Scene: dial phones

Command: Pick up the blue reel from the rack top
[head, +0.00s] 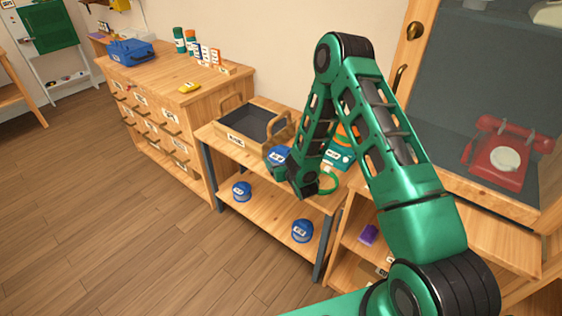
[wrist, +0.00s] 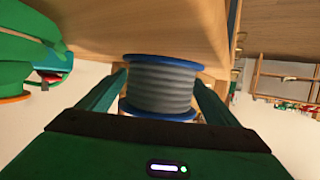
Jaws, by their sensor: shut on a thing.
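The blue reel (wrist: 162,86), with blue flanges and grey cable wound on it, sits between the two fingers of my gripper (wrist: 160,95) in the wrist view. The fingers press on it from both sides. In the head view the reel (head: 276,154) shows at the end of my arm, over the front part of the rack top (head: 232,147), and my wrist partly hides it. I cannot tell whether it touches the rack top.
A dark, wood-handled tray (head: 243,138) stands left of the reel on the rack. Two blue reels (head: 241,191) (head: 302,230) sit on the lower shelf. A red phone (head: 505,155) stands farther right.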

